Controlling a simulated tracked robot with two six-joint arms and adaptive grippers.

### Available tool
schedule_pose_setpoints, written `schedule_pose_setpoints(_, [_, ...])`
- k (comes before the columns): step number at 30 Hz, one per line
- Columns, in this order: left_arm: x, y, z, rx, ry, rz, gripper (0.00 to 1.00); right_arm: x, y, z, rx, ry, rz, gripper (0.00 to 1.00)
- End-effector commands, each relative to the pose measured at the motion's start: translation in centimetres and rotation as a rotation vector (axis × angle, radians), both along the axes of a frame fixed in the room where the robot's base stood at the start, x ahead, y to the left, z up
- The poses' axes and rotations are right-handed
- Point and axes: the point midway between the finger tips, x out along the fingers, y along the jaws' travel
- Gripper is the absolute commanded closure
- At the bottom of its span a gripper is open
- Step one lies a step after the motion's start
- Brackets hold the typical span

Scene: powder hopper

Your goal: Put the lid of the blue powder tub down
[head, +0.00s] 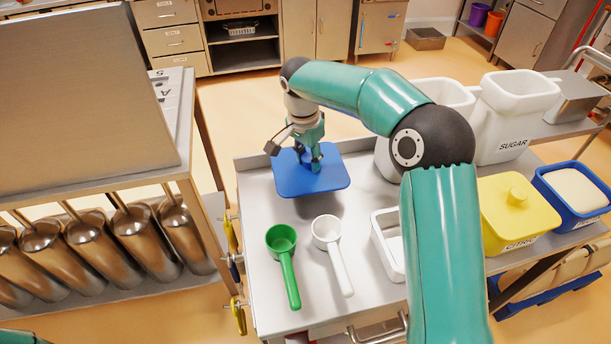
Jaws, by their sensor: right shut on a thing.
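The blue lid (312,184) lies flat over the far left corner of the steel trolley top (370,313). My right gripper (313,163) is above the lid, pointing down and shut on it; its fingers hide the grip point. I cannot tell whether the lid touches the steel or hangs just above it. The blue powder tub (552,199) stands open at the right, with pale powder (576,188) inside. My left gripper is not in view.
A green scoop (288,272) and a white scoop (338,262) lie in front of the lid. A yellow lidded tub (517,210), a white sugar bin (515,112) and a white open tub (386,245) stand to the right. A hopper frame (184,150) stands at left.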

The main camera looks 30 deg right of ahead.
Motion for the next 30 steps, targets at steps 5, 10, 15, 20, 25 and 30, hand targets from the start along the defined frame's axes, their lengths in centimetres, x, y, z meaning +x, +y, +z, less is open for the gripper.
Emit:
schedule_pose_setpoints(5, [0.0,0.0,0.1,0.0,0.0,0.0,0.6,0.0,-0.1,-1.3,-0.001,0.0,-0.001,1.0])
schedule_pose_setpoints(10, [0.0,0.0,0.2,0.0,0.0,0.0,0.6,0.0,0.0,-3.3,-0.002,0.003,0.002,1.0])
schedule_pose_setpoints(15, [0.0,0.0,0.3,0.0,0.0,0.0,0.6,0.0,0.0,-5.3,-0.001,0.0,0.0,1.0])
schedule_pose_setpoints(20, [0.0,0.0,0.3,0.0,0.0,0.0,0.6,0.1,0.0,-5.4,-0.001,-0.001,0.001,1.0])
schedule_pose_setpoints(25, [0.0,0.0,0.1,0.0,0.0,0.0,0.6,0.1,0.0,-5.6,-0.001,-0.001,0.001,1.0])
schedule_pose_setpoints(30, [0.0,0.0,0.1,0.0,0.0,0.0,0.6,0.1,0.1,-5.6,-0.001,-0.001,0.002,0.45])
